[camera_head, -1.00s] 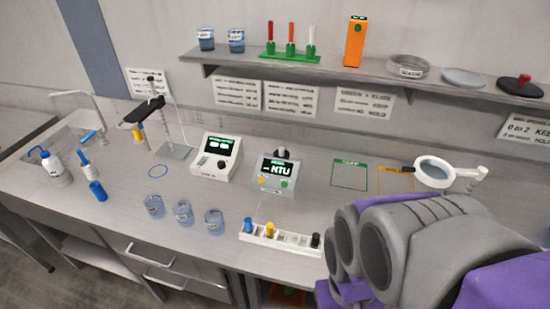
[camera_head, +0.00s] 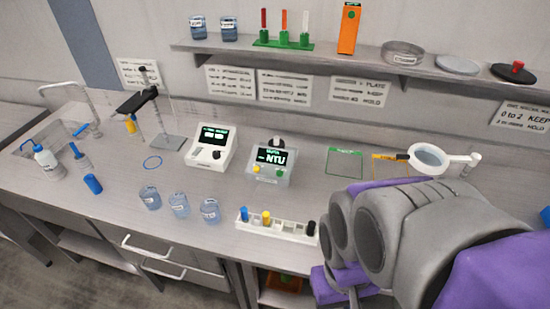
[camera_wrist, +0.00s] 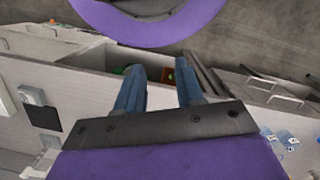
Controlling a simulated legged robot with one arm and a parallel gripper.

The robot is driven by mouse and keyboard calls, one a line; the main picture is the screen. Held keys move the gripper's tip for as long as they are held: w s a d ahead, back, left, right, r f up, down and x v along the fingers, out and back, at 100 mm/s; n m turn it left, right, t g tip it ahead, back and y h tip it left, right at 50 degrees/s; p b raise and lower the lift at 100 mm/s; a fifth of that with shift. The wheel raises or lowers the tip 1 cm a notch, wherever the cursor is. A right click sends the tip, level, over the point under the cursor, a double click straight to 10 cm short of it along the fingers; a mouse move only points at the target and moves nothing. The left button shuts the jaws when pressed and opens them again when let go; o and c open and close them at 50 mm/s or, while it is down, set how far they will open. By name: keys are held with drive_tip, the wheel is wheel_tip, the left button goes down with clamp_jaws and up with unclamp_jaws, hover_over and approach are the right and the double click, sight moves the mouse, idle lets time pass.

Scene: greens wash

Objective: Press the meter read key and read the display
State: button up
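The meter (camera_head: 271,163) is a grey box on the bench with a dark display (camera_head: 271,156) that shows "NTU" with a dash or unclear mark before it. A yellow key (camera_head: 256,169) and a green key (camera_head: 279,171) sit on its front; which one is the read key I cannot tell. A dark round part stands on top. My gripper is hidden behind my arm in the head view. In the wrist view my gripper (camera_wrist: 160,88) has two blue fingers set apart with nothing between them, away from the meter.
A second white instrument (camera_head: 210,148) stands left of the meter. A white rack (camera_head: 277,229) with coloured caps lies in front, and several beakers (camera_head: 179,204) stand at front left. A magnifier (camera_head: 428,158) is at right. A shelf (camera_head: 360,62) runs above.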

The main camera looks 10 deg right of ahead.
clamp_jaws()
idle(1.4)
